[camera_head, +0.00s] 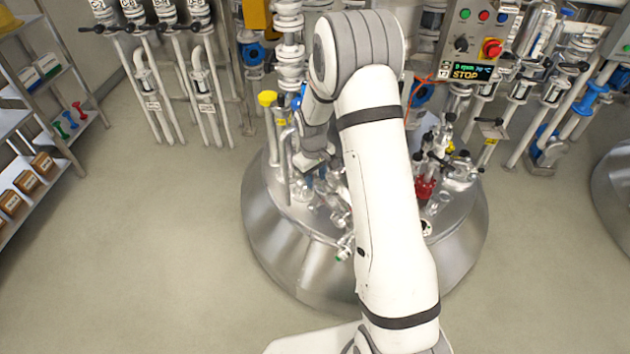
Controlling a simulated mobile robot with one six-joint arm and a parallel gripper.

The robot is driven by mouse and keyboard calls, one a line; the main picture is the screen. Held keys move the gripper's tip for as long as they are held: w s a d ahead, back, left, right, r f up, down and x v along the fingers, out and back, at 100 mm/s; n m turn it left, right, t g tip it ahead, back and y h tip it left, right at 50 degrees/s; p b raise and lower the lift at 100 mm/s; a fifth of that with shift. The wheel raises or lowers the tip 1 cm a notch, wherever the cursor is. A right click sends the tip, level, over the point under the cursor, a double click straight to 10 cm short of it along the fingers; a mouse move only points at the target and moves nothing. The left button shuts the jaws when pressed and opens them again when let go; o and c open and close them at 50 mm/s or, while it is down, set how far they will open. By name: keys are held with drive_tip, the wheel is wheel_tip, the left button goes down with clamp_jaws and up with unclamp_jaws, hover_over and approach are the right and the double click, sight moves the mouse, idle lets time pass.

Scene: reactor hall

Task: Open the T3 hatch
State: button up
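A steel reactor vessel (285,250) with a domed top stands in the middle, crowded with fittings. My white arm passes over its middle and hides much of the lid. My gripper (318,163) is low over the left part of the lid, close to small metal fittings (335,205). Its fingers are small and partly merged with the fittings, so I cannot tell whether they are open or touching anything. I cannot make out the T3 hatch or its handle clearly. A control box (475,45) behind the vessel shows STOP on its display.
Shelves (45,130) with boxes and coloured tools stand at the left. Pipes and valves (195,85) line the back. A yellow-capped fitting (267,98) and a red fitting (425,188) rise at the vessel. Another vessel (615,185) is at the right edge. The floor (150,250) at left is clear.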

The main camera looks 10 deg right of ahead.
drive_tip(key=shift+f, duration=1.25)
clamp_jaws()
